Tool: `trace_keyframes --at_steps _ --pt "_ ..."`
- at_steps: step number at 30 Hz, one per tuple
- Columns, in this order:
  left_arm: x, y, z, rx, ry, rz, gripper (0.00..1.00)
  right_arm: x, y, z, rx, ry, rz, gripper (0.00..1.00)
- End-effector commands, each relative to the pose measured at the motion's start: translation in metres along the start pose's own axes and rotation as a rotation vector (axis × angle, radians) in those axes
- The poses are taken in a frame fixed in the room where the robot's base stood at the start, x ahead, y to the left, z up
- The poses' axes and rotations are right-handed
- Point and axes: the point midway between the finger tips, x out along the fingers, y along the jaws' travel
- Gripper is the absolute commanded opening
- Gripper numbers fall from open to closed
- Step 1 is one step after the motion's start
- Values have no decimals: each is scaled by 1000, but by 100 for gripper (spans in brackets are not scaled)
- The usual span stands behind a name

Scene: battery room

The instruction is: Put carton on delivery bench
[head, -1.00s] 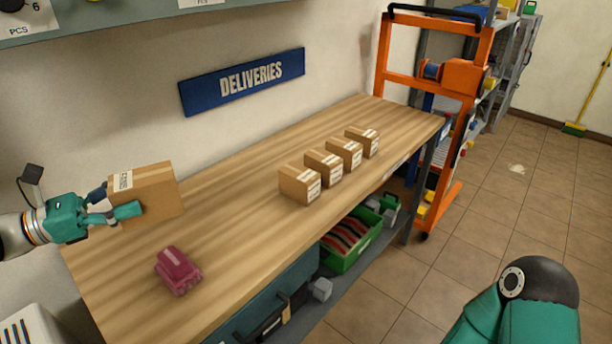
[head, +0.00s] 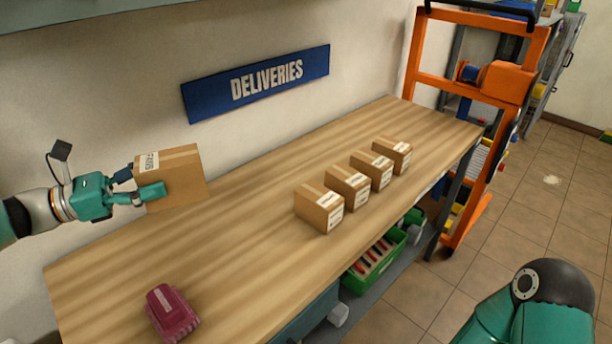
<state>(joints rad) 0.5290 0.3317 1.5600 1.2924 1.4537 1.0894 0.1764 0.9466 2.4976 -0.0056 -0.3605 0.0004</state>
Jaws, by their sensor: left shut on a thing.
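A brown carton (head: 178,180) with a white label is held at its left side by my left gripper (head: 143,184), which is shut on it. The carton shows over the left part of the wooden delivery bench (head: 250,205), below and left of the blue DELIVERIES sign (head: 257,83). I cannot tell for sure whether its underside touches the bench. My right arm shows at the lower right over the floor; its gripper is not in view.
Several smaller cartons (head: 320,208) stand in a row along the bench's right half. A maroon object (head: 171,312) lies at the near left. An orange frame trolley (head: 505,80) stands beyond the bench's far end. The bench's middle is clear.

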Motion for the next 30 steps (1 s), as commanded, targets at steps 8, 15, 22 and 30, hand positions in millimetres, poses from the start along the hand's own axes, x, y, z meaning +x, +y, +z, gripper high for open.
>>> trace_keyframes --at_steps 8,15,22,30 --pt "-11 -1 -4 0 -2 19 17 0 0 1 0 -2 0 40" --pt "-14 0 -51 -6 -2 25 17 2 1 1 0 -2 0 40" --pt "-14 -1 -112 -6 -2 27 17 3 1 1 0 -2 0 40" --pt "-15 -1 -154 0 -2 27 17 2 1 1 0 -2 0 40"
